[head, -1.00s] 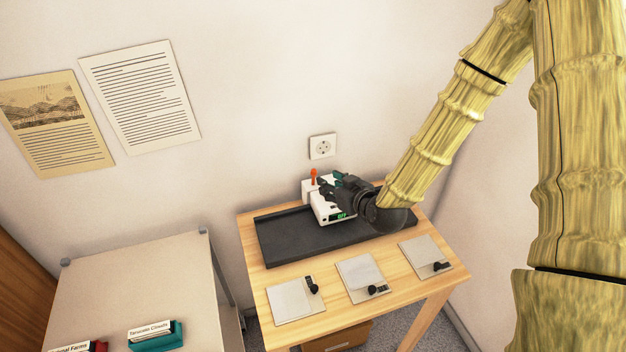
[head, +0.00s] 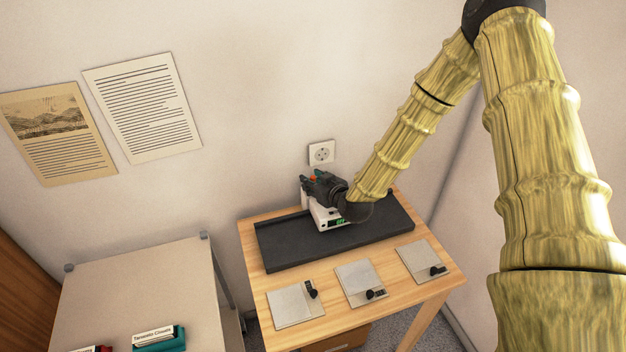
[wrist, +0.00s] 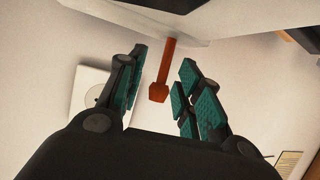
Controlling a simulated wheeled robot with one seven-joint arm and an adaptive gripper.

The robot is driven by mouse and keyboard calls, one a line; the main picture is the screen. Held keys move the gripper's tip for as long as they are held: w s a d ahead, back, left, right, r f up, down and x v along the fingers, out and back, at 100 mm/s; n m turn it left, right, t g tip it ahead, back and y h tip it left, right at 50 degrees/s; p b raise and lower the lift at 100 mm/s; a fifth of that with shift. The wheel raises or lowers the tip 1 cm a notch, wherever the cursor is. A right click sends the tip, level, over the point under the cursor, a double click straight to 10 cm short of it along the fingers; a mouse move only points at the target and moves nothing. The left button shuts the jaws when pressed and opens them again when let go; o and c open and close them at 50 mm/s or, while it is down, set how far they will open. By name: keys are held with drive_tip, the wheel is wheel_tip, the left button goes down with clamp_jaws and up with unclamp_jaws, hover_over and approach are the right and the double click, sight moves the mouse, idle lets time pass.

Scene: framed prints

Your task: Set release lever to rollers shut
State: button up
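The release lever is an orange stick with a blocky end; it shows in the wrist view (wrist: 167,70), rising from a white machine (wrist: 140,18). In the head view only a bit of orange (head: 314,178) shows beside my gripper (head: 316,187). The white machine (head: 319,213) sits on a black mat (head: 285,246) and has a small green-lit display (head: 340,222), too small to read surely. In the wrist view my gripper (wrist: 163,85) is open. Its teal-padded fingers stand on either side of the lever, with gaps showing on both sides.
A wooden table (head: 335,319) carries the mat and several pale plates with black fittings along its front. A wall socket (head: 321,152) is behind the machine. A grey cabinet (head: 140,285) with boxes of cards stands at left. Two printed sheets hang on the wall.

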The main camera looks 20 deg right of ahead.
drive_tip(key=shift+w+a, duration=0.1)
drive_tip(key=shift+w, duration=0.05)
clamp_jaws()
drive_tip(key=shift+w+r+g+p, duration=0.1)
drive_tip(key=shift+w+g+p, duration=0.05)
drive_tip(key=shift+g+p, duration=0.2)
drive_tip(key=shift+w+g+p, duration=0.15)
drive_tip(key=shift+g+p, duration=0.15)
drive_tip(key=shift+g, duration=0.05)
unclamp_jaws()
